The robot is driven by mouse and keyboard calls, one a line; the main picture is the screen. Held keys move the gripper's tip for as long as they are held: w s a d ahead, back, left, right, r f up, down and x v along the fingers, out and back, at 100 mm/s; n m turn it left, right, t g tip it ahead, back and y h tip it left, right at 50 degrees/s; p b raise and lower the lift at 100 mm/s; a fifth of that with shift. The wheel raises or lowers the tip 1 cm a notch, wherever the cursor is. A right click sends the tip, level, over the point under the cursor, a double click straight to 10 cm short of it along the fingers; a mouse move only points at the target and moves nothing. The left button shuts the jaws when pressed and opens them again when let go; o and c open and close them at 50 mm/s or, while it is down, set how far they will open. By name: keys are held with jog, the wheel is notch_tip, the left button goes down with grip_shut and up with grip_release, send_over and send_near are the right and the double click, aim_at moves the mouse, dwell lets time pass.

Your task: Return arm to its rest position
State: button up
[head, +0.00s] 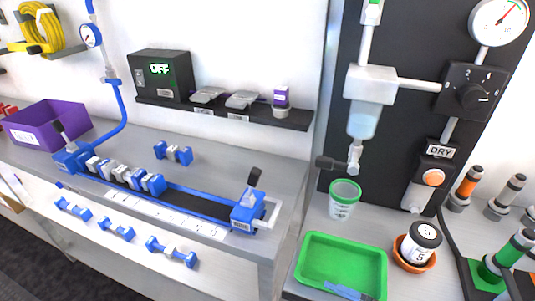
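My gripper and arm are not in view, so the arm's pose cannot be told from this picture. No gripper shows near the grey bench (215,152) with the blue clamp rig (150,188). None shows at the dark panel (410,120) on the right either.
A cup with a green rim (343,200) stands below the panel's spout. A green tray (312,262) holds a blue item. A jar (421,240) sits in an orange dish. A purple bin (45,125) is at left. A black box (160,75) reads OFF.

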jog(key=s+d+f+n+t+h, duration=0.1)
jog(key=s+d+n+t+h, duration=0.2)
jog(key=s, duration=0.4)
jog(key=s+d+f+n+h, duration=0.1)
jog(key=s+d+n+h, duration=0.35)
jog(key=s, duration=0.25)
jog(key=s+d+r+n+t+h, duration=0.1)
jog(key=s+d+r+n+t, duration=0.2)
jog(key=s+r+n, duration=0.6)
jog(key=d+r+n, duration=0.1)
jog(key=r+n, duration=0.1)
jog(key=n, duration=0.2)
jog(key=shift+s+h, duration=0.25)
jog(key=shift+h, duration=0.1)
